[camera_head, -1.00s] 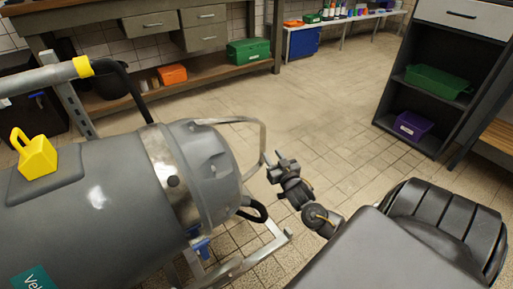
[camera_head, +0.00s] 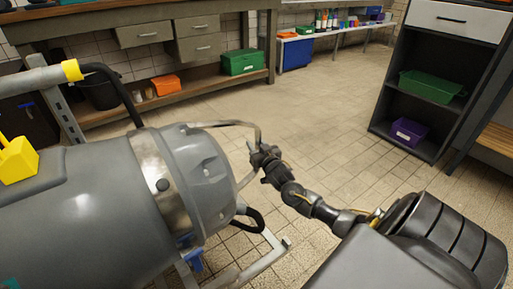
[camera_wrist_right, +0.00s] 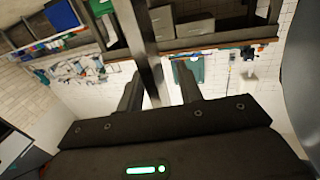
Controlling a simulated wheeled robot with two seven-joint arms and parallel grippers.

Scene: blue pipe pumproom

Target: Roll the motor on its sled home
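The motor (camera_head: 95,215) is a large grey cylinder lying on its side at the left of the head view. It rests on a metal sled frame (camera_head: 262,262), mostly hidden beneath it. A bent grey bar handle (camera_head: 225,124) loops out from the motor's end. My right gripper (camera_head: 258,158) is at the outer, downward part of this handle. In the right wrist view, the bar (camera_wrist_right: 150,55) passes between the two fingers of the right gripper (camera_wrist_right: 160,85), which stand apart with gaps beside it. My left gripper is not in view.
A grey pipe with a yellow collar (camera_head: 71,70) and black hose stands behind the motor. A workbench (camera_head: 190,80) is at the back, a dark shelf unit (camera_head: 420,145) at the right. The tiled floor (camera_head: 310,110) between them is clear.

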